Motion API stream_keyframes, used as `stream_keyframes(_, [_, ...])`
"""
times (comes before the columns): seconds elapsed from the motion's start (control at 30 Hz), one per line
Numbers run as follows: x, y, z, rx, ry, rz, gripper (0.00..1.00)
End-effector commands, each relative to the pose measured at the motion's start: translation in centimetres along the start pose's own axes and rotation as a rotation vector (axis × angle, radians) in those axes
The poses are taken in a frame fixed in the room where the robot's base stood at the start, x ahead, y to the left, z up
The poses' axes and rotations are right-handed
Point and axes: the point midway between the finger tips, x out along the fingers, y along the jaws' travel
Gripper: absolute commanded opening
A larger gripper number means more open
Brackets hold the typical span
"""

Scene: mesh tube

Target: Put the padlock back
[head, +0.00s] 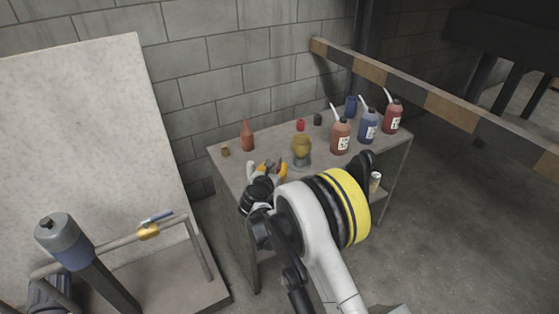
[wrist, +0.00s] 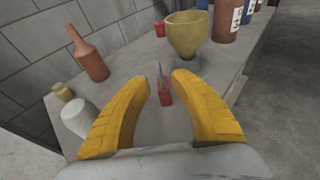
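A small red padlock (wrist: 165,96) with a thin grey shackle is on the grey table (wrist: 140,68), seen nearly edge-on in the wrist view. My gripper (wrist: 163,79) has its two yellow fingers apart, one on each side of the padlock, with a gap showing on both sides. It does not appear to grip the padlock. In the head view my gripper (head: 275,168) is over the near left part of the tabletop, and a padlock cannot be made out clearly there.
A yellowish funnel-like cup (wrist: 187,34) stands just beyond the fingers. A white cylinder (wrist: 80,118) is close beside the left finger, near a reddish bottle (wrist: 88,54). Several pump bottles (head: 341,137) stand at the right. A pipe with a yellow valve (head: 148,231) is at left.

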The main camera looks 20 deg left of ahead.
Motion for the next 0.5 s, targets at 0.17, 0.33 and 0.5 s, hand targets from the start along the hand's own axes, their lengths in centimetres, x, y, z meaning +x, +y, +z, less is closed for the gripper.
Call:
stream_keyframes(0.17, [-4.2,0.0,0.4,-0.001,0.0,0.001,0.27])
stream_keyframes(0.33, [-6.7,0.0,0.2,-0.001,0.0,0.001,0.27])
stream_keyframes(0.5, [-7.6,0.0,0.1,-0.001,0.0,-0.001,0.27])
